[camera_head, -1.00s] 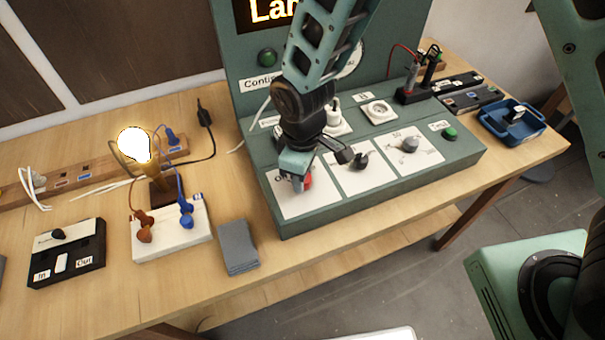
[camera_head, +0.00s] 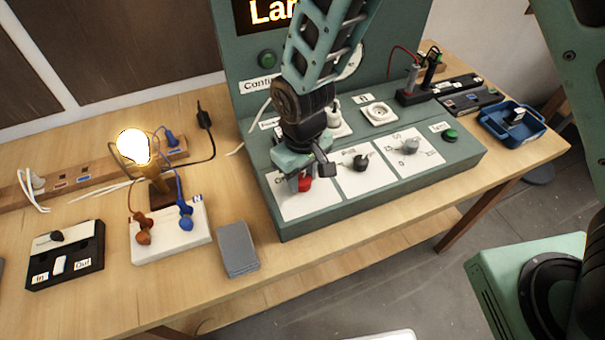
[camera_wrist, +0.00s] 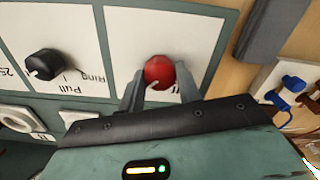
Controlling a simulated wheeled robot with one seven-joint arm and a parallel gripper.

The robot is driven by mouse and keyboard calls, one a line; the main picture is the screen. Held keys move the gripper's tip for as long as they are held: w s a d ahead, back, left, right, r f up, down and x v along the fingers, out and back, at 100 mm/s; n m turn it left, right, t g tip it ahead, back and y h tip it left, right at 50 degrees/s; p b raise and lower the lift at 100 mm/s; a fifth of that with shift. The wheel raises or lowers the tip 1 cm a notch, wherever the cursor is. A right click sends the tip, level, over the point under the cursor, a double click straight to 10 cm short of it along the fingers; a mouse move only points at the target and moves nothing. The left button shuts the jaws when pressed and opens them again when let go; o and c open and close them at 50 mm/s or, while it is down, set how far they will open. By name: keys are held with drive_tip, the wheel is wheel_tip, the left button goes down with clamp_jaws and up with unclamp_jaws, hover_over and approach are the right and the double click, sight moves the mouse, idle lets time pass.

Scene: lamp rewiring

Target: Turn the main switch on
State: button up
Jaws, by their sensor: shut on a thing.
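The main switch is a red round knob (camera_wrist: 159,72) on a white plate of the green console. In the wrist view my gripper (camera_wrist: 160,85) has one finger on each side of the knob and is shut on it. In the head view the red knob (camera_head: 305,184) shows partly beneath my gripper (camera_head: 296,180), at the console's left plate. My gripper hides part of the knob and its plate's markings. The knob's pale pointer mark shows near its lower edge in the wrist view.
Two more knobs, one black (camera_head: 360,161) and one grey (camera_head: 410,146), sit on the plates to the right. A lit bulb (camera_head: 134,146) stands left of the console. A grey block (camera_head: 237,249) lies in front of it. A blue tray (camera_head: 512,124) stands far right.

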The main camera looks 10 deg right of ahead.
sight(302, 179)
drive_tip(key=shift+w+r, duration=0.1)
drive_tip(key=o, duration=1)
drive_tip(key=shift+c, duration=0.2)
wheel_tip(302, 179, up, 17)
drive_tip(key=b, duration=0.3)
drive_tip(key=shift+r, duration=0.15)
drive_tip(key=s+d+f, duration=0.1)
drive_tip(key=s+d, duration=0.3)
drive_tip(key=s, duration=0.4)
drive_tip(key=s+d+f+n, duration=0.1)
drive_tip(key=s+d, duration=0.4)
drive_tip(key=s, duration=0.3)
drive_tip(key=shift+s+f+y, duration=0.25)
drive_tip(key=shift+s+y, duration=0.05)
drive_tip(key=shift+s, duration=0.05)
